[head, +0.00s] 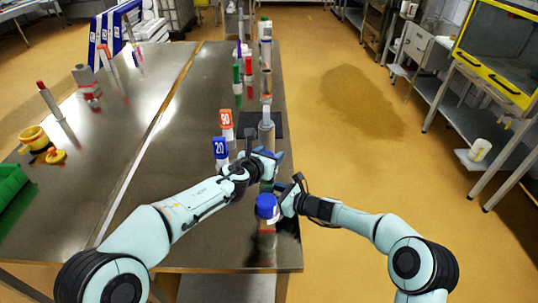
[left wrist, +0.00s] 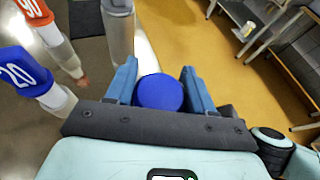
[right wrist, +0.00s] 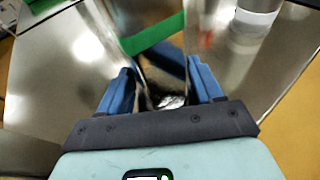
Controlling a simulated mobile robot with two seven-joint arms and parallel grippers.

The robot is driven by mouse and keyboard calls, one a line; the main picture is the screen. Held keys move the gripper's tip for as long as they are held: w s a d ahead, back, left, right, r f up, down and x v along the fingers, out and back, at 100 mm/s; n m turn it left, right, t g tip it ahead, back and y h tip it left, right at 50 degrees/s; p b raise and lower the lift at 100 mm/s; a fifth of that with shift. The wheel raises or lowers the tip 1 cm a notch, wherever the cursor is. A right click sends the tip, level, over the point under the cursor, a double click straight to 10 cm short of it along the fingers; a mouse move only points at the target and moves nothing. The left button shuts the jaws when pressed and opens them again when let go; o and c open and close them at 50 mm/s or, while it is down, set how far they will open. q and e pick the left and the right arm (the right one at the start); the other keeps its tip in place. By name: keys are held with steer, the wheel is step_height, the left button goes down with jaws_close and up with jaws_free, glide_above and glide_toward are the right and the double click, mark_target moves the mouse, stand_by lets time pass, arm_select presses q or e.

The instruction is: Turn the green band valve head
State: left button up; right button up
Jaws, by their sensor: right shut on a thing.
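A post with a round blue cap (head: 267,206) stands at the near right of the steel table. My right gripper (head: 288,196) is beside it, its blue fingers (right wrist: 163,88) shut on a shiny, dark shape that is hard to make out. My left gripper (head: 268,165) is just beyond, over the table's right edge. In the left wrist view its open fingers stand either side of a round blue cap (left wrist: 158,92); contact cannot be told. A green-topped post (head: 237,75) stands farther back.
Blue "20" (head: 220,147) and orange "90" (head: 226,119) markers stand left of my left gripper. A grey cylinder (head: 266,117) stands beyond. A green crate (head: 12,184) and yellow cup (head: 34,138) are far left.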

arm_select(q)
steer(key=shift+n+y, duration=0.3)
steer(key=shift+y, duration=0.1)
steer(key=shift+n+t+y, duration=0.4)
steer(key=shift+n+y, duration=0.5)
steer(key=shift+y, duration=0.1)
steer(key=shift+w+a+n+y, duration=0.1)
steer(key=shift+a+n+y, duration=0.1)
steer(key=shift+n+y, duration=0.6)
steer(key=shift+a+n+y, duration=0.15)
steer(key=shift+n+y, duration=0.55)
steer(key=shift+y, duration=0.5)
steer(key=o, duration=1)
step_height(320, 180, up, 10)
steer(key=shift+r, duration=0.1)
